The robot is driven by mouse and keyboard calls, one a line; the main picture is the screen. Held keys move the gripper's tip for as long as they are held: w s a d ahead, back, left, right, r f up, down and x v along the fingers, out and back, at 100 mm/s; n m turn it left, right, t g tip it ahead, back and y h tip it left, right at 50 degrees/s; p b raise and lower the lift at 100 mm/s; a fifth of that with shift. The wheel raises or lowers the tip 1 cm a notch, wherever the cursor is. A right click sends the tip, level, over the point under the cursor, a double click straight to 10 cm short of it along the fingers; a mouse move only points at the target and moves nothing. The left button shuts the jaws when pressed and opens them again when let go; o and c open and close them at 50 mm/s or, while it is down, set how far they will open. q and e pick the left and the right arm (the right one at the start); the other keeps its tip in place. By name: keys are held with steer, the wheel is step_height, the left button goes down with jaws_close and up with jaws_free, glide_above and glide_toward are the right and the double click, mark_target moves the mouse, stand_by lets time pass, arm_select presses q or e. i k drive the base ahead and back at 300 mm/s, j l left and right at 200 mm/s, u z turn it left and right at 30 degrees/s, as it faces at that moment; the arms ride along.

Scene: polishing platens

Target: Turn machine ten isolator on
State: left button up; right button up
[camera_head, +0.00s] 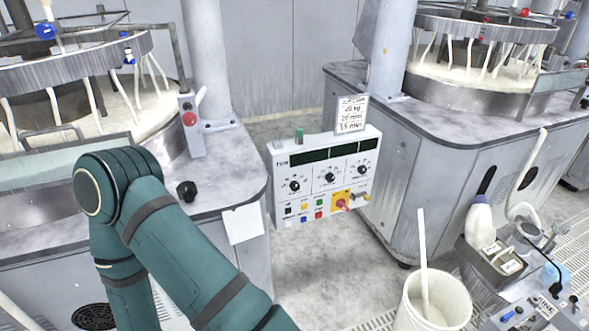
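A white control panel (320,175) stands in the middle of the view, between two polishing machines. Its small label at the upper left is hard to read, so I cannot confirm the machine number. A red rotary isolator knob (341,204) sits on a yellow plate (350,197) at the panel's lower right. Its on or off position is too small to tell. A teal arm of mine crosses the lower left, left of the panel and apart from it in the picture. Neither gripper shows.
The left machine top (225,165) carries a red-button box (190,119) and a black knob (186,191). The right machine (440,125) stands beyond the panel. A white bucket (412,318) with a stick stands at the lower right. Floor (310,275) below the panel is clear.

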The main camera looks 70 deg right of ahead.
mark_target(341, 204)
steer(key=z, duration=2.55)
